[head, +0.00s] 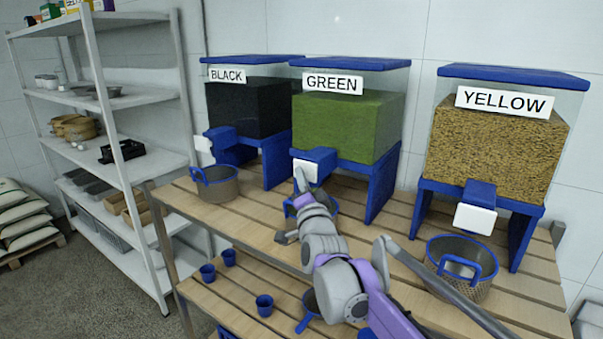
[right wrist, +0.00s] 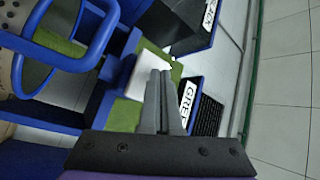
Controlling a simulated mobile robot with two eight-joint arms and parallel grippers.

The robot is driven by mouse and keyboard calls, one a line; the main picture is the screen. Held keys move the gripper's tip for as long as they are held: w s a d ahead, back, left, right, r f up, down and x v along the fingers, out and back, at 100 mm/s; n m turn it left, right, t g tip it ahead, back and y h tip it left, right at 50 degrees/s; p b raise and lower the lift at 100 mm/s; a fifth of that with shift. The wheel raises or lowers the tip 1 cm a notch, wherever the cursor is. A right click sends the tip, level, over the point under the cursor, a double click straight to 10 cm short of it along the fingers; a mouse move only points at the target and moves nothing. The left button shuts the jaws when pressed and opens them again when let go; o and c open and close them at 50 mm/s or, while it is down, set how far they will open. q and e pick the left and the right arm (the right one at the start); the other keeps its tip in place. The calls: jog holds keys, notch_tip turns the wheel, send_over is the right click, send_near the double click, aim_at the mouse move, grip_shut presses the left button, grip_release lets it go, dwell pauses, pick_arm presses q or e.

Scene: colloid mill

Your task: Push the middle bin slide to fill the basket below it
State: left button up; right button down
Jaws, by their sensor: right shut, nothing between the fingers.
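The middle bin, labelled GREEN (head: 345,125), holds green grains behind clear walls. Its white slide plate (head: 307,171) sits at the front of the blue spout, and the plate also shows in the right wrist view (right wrist: 141,80). My right gripper (head: 299,177) is shut and empty, with its fingertips close in front of the plate. I cannot tell whether they touch it. The basket (head: 327,207) below the spout is mostly hidden by my right arm. A blue handle (right wrist: 110,18) shows at the upper left of the right wrist view. My left gripper is out of view.
The BLACK bin (head: 240,105) stands left with a basket (head: 217,187) in front. The YELLOW bin (head: 495,145) stands right with its own basket (head: 462,285). Small blue cups (head: 264,304) stand on the lower shelf. A metal rack (head: 130,150) is at the left.

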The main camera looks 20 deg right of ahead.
jog(key=shift+w+d, duration=0.15)
jog(key=shift+d, duration=0.1)
jog(key=shift+a, duration=0.15)
dwell(0.3)
jog(key=shift+s+a, duration=0.9)
jog(key=shift+a, duration=0.05)
jog(key=s+a, duration=0.1)
jog(key=a, duration=0.1)
jog(key=s+a, duration=0.2)
jog(key=shift+b, duration=0.3)
dwell(0.5)
